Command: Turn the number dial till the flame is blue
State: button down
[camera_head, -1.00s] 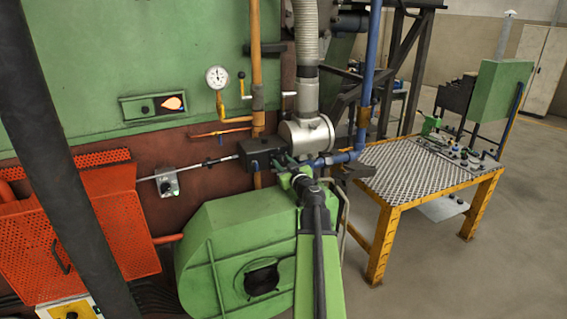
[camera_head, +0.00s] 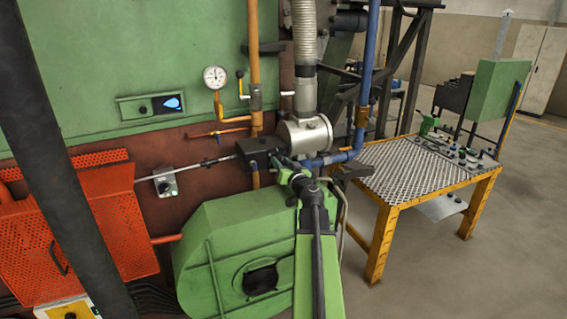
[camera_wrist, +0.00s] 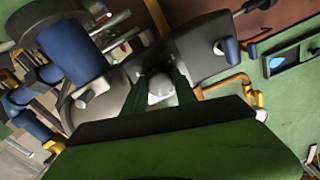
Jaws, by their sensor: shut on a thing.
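The flame (camera_head: 172,103) in the small window of the green furnace wall is blue. It also shows blue in the wrist view (camera_wrist: 277,61). No numbers can be read on the dial. In the head view my gripper hides the dial.
A pressure gauge (camera_head: 214,77) and a yellow gas pipe (camera_head: 256,50) are on the wall above. A blue pipe (camera_head: 370,70) stands to the right of the box. A green blower (camera_head: 215,230) sits below. A yellow-framed table (camera_head: 388,225) stands at right.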

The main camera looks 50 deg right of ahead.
jog(key=shift+s+m, duration=0.1)
jog(key=shift+m, duration=1)
jog(key=c, duration=1)
grip_release()
jog(key=shift+d, duration=0.1)
jog(key=shift+o, duration=0.2)
